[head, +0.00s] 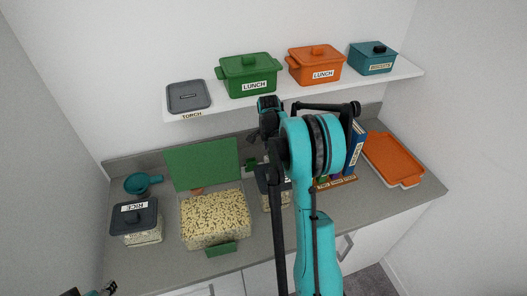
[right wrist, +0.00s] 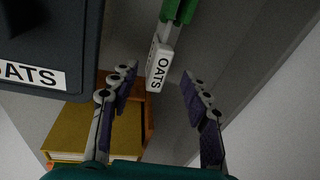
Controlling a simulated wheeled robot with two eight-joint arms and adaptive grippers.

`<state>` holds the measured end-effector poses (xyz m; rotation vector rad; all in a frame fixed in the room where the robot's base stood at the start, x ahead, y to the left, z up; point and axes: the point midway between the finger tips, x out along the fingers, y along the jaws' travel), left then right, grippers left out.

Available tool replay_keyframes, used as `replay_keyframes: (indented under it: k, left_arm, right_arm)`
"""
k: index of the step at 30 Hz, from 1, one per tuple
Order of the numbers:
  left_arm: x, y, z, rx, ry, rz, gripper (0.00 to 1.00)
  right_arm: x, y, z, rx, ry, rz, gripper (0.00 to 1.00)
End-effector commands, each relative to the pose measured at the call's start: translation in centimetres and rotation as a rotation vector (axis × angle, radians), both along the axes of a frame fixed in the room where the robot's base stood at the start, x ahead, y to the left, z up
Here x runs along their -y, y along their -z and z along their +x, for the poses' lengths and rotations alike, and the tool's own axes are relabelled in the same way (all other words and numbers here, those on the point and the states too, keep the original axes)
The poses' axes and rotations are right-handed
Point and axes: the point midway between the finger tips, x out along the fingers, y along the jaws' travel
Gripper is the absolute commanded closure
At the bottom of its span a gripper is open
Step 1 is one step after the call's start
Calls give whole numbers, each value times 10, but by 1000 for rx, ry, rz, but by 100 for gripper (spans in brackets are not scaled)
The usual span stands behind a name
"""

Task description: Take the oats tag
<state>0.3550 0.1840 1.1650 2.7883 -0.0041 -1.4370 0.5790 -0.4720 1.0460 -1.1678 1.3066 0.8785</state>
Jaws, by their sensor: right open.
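The oats tag (right wrist: 159,66) is a small white block lettered OATS in the right wrist view. It hangs tilted below a green piece (right wrist: 179,10) and lies between and beyond my open right fingers (right wrist: 159,74). No contact is visible. A dark-lidded container with an OATS label (right wrist: 45,45) is close on the left of that view. In the head view, this container (head: 266,187) is partly hidden behind my right arm, and my right gripper's fingers cannot be made out. Part of my left gripper (head: 98,292) shows at the bottom left edge; its fingers are unclear.
A clear bin of pale pieces (head: 214,218) stands before a green panel (head: 203,164). Books (head: 355,146) and an orange tray (head: 392,158) are right. A shelf (head: 290,101) holds lidded boxes above.

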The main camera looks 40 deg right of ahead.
Motion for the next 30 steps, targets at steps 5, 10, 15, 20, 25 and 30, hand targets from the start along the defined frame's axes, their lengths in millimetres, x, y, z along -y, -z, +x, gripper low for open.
replay_keyframes:
  k: [5,10,15,20,25,30]
  left_arm:
    - [0,5,0,0,0,0,53]
    - [0,8,0,0,0,0,53]
    - [0,10,0,0,0,0,53]
    - [0,10,0,0,0,0,53]
    - [0,10,0,0,0,0,53]
    - [0,10,0,0,0,0,53]
  right_arm:
    - [4,27,3,0,1,0,53]
    - [7,52,6,1,-1,0,53]
    - [9,67,7,1,-1,0,53]
    - [9,71,8,1,-2,0,53]
    - [9,71,8,1,-2,0,53]
    - [9,70,8,1,-2,0,95]
